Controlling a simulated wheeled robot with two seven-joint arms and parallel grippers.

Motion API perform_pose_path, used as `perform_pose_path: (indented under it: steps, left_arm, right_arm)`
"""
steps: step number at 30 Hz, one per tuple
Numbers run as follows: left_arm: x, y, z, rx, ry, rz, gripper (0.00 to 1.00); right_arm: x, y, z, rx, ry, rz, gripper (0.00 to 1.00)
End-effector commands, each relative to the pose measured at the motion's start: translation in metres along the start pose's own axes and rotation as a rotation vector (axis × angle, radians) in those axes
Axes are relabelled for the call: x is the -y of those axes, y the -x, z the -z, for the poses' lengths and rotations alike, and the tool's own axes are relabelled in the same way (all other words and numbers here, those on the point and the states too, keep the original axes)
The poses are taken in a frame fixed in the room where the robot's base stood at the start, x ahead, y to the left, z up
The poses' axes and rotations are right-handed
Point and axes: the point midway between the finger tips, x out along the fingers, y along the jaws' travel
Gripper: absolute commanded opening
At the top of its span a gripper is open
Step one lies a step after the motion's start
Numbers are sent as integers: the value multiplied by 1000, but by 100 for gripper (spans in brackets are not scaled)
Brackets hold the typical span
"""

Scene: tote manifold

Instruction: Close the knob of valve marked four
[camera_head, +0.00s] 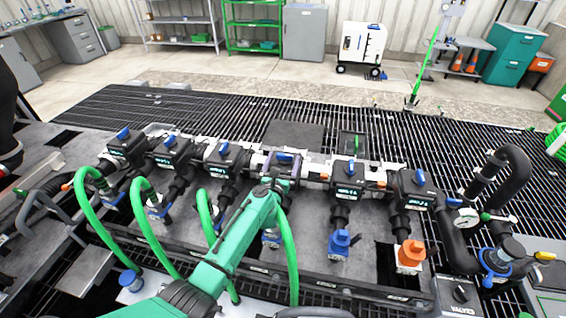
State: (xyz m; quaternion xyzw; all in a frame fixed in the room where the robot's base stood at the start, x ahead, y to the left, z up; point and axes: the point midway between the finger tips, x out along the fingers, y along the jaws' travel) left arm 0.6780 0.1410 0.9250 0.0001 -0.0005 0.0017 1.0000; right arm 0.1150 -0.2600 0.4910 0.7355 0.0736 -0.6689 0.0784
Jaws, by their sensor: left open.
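A row of black valves with blue knobs runs across the manifold in the head view. From the left, the knobs include the first (123,133), second (169,140) and third (223,147). My green left arm reaches in from the bottom, and its open left gripper (284,166) is over the fourth valve from the left. The gripper largely hides that valve and its knob, so I cannot tell whether the fingers touch it. To the right are the fifth knob (350,168) and sixth knob (420,178). The valve markings are too small to read surely. My right gripper is not in view.
Green hoses (95,215) arch in front of the left valves. A blue fitting (340,242) and an orange fitting (411,254) stand in front at right. A gauge (467,217) and black pipe (512,172) rise at the right end. Dark floor grating (210,113) lies behind.

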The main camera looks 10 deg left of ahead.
Motion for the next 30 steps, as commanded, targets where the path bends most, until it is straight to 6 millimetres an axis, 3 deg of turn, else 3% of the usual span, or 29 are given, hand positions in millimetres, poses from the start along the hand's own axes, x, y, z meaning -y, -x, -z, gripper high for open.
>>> perform_pose_path:
  steps: [2, 9, 20, 30]
  left_arm:
    - [0, 0, 0, 0, 0, 0, 100]
    - [0, 1, 0, 0, 0, 0, 16]
    - [-2, 1, 0, -1, -1, 51, 17]
    - [-8, 0, 3, -2, 3, 273, 17]
  right_arm:
    - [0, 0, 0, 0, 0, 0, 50]
    - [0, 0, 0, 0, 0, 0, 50]
    - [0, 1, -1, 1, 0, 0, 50]
    - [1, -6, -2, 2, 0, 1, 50]
